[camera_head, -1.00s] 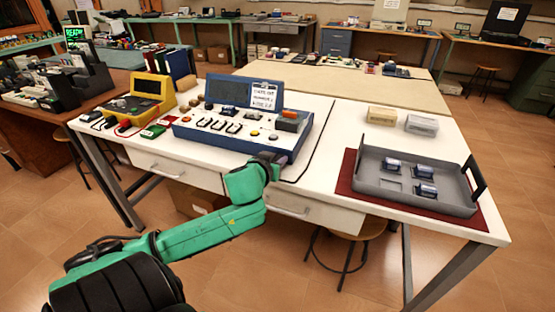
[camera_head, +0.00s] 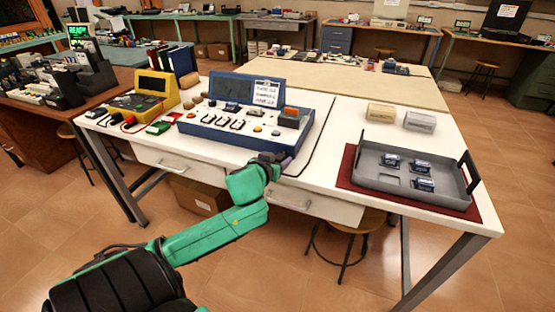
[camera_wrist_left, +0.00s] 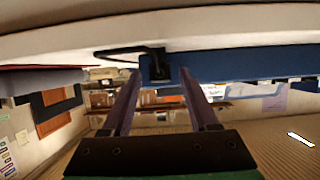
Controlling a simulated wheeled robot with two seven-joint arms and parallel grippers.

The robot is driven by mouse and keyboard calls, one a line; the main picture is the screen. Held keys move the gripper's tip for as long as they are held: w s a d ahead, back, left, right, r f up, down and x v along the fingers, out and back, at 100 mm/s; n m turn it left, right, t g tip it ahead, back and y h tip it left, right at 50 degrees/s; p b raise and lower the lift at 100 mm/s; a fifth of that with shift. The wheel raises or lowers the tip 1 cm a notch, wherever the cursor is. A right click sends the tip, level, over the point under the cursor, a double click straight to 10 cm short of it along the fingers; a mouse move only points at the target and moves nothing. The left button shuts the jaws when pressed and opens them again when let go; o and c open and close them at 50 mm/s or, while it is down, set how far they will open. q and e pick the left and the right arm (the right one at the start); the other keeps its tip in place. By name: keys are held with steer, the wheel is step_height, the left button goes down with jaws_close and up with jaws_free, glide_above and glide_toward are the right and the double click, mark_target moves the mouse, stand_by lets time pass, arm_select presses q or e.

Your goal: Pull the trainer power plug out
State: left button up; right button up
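The blue trainer (camera_head: 222,136) sits on the white workbench, with a raised dark screen panel and rows of switches. My left gripper (camera_head: 285,158) is at its front right corner. In the left wrist view, the black power plug (camera_wrist_left: 158,68) sits against the trainer's blue side (camera_wrist_left: 225,67), with a black cable running off to the left. My left gripper (camera_wrist_left: 159,74) is open, its two fingers apart, with the plug showing between and just beyond the fingertips. In the head view the plug is hidden behind the gripper. My right gripper is out of view.
A black cable (camera_head: 318,140) lies on the bench right of the trainer. A grey tray (camera_head: 400,185) with several blue parts lies on a red mat at the right. A yellow device (camera_head: 153,92) stands left of the trainer. Drawers (camera_head: 180,165) and a stool (camera_head: 345,225) are below the bench edge.

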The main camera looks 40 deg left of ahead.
arm_select(q)
steer(key=p+v, duration=0.7)
steer(key=v, duration=0.7)
steer(key=shift+s+p, duration=0.35)
steer(key=shift+d, duration=0.1)
